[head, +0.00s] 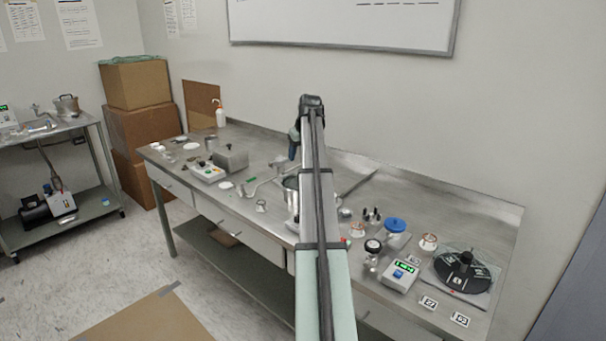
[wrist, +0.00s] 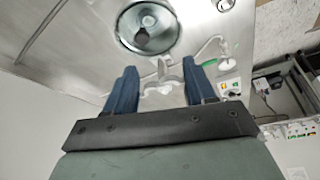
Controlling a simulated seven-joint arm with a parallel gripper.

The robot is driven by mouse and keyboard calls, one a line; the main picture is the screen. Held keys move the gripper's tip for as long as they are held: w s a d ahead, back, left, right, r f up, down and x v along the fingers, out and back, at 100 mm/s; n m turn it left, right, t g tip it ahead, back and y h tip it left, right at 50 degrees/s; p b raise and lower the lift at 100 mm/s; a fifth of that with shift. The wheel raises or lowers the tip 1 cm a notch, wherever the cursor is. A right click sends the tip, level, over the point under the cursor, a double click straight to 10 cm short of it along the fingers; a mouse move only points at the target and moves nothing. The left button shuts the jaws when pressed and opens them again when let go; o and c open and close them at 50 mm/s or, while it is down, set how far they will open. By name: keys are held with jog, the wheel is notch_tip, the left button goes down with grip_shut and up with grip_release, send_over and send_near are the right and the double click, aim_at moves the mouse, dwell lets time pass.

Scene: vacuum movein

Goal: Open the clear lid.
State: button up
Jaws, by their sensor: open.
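A round metal vessel (wrist: 122,28) stands on the steel bench at the top of the wrist view. Its top looks glassy, with a grey round shape visible inside; I cannot clearly separate the clear lid from the vessel. In the head view the vessel (head: 290,183) is partly hidden behind my arm. My gripper (wrist: 160,70) is open, its two blue fingers spread and apart from the vessel. A pale branched fitting (wrist: 163,80) shows between the fingers, with nothing gripped. In the head view my gripper (head: 294,143) is raised above the back of the bench.
A pale tube with a green part (head: 252,184) lies left of the vessel, near a grey box (head: 231,159) and a control box (head: 208,172). Right are a blue-topped jar (head: 395,226), a digital readout (head: 401,275) and a black disc (head: 466,272). The wall stands behind the bench.

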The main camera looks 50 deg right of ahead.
notch_tip(320, 180, up, 2)
jog(key=s+d, duration=0.2)
jog(key=s, duration=0.1)
send_near(296, 177)
jog(key=f, duration=0.1)
jog(key=s+f, duration=0.1)
jog(key=f, duration=0.1)
jog(key=s+f, duration=0.1)
jog(key=shift+s+a+f, duration=0.1)
jog(key=shift+a+f, duration=0.15)
jog(key=shift+f, duration=0.1)
jog(key=shift+c, duration=0.3)
grip_shut()
